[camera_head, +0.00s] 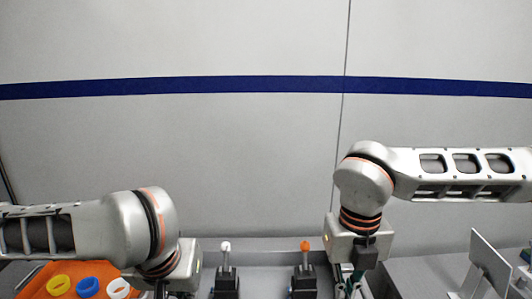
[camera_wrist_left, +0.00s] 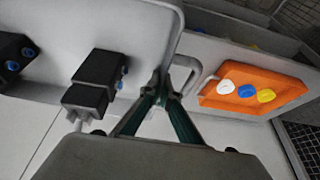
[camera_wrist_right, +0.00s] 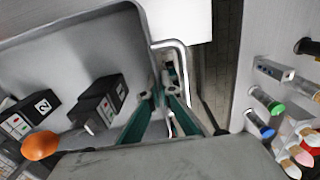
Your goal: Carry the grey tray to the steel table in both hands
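The grey tray (camera_head: 262,258) lies between my two arms at the bottom of the head view, its near part cut off. Two black blocks stand in it, one with a white knob (camera_head: 226,247), one with an orange knob (camera_head: 304,246). My left gripper (camera_wrist_left: 163,88) is nearly closed at the tray's left handle (camera_wrist_left: 194,68) and appears to grip it. My right gripper (camera_wrist_right: 164,88) is likewise nearly closed at the right handle (camera_wrist_right: 184,62). The exact finger contact is partly hidden. I cannot identify the steel table.
An orange tray (camera_head: 38,284) with yellow, blue and white round pieces is close to the left handle. A white upright panel (camera_head: 490,262) stands to the right. Several coloured-capped items (camera_wrist_right: 262,122) are beyond the right handle. A plain wall with a blue stripe is behind.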

